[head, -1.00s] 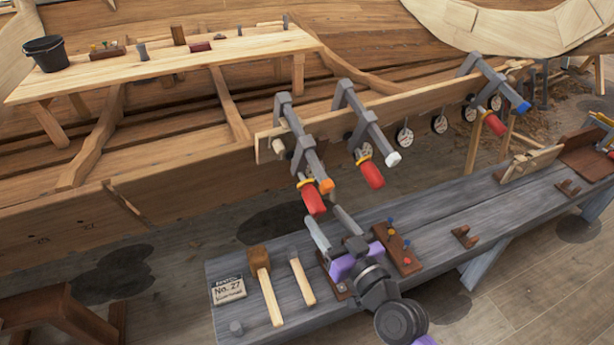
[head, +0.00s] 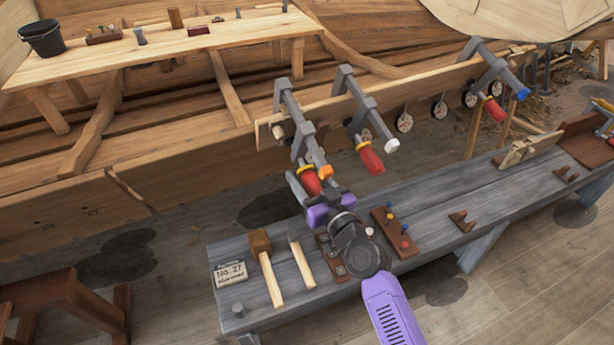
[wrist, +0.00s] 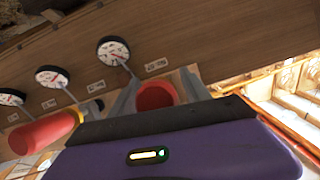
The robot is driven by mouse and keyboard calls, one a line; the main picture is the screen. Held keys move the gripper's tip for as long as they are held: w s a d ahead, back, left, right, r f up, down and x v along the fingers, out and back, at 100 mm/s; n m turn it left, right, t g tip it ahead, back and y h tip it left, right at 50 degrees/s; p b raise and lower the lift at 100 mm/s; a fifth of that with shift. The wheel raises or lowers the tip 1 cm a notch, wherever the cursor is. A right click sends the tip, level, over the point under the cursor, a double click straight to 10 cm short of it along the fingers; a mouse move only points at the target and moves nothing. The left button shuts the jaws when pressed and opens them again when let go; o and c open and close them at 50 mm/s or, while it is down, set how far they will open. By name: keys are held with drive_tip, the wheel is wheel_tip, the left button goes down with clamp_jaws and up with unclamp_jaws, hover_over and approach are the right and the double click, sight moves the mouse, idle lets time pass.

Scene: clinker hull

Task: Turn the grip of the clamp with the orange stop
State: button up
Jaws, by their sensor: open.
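The clamp with the orange stop (head: 325,171) is the leftmost on the long plank in the head view. Its red grip (head: 309,182) points down toward the bench. My gripper (head: 312,186) is open at that grip, with a finger on either side. In the wrist view the round end of the red grip (wrist: 155,96) shows between my grey fingers; I cannot tell whether they touch it. A second clamp, with a white stop (head: 391,146) and red grip (head: 369,159), is just to the right. A third clamp has a blue stop (head: 522,94) and stands farther right.
Round dials (head: 404,122) hang along the plank. Another red grip (wrist: 45,132) lies left of my fingers in the wrist view.

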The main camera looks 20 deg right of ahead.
clamp_jaws()
drive_tip(key=shift+f, duration=0.1)
drive_tip(key=shift+b, duration=0.3)
drive_tip(key=shift+f+m+y+b, duration=0.2)
drive_tip(key=shift+m+y+b, duration=0.1)
drive_tip(key=shift+b, duration=0.55)
drive_tip(key=m+y+b, duration=0.1)
drive_tip(key=b, duration=0.2)
drive_tip(key=shift+f+b, duration=0.1)
drive_tip(key=shift+b, duration=0.3)
drive_tip(key=m+y+b, duration=0.1)
drive_tip(key=b, duration=0.1)
drive_tip(key=m+y+b, duration=0.1)
drive_tip(key=b, duration=0.2)
drive_tip(key=shift+s+a+r, duration=0.1)
drive_tip(key=shift+a+r, duration=0.1)
drive_tip(key=shift+r+m+y+b, duration=0.2)
drive_tip(key=shift+m+y+b, duration=0.55)
drive_tip(key=shift+b, duration=0.2)
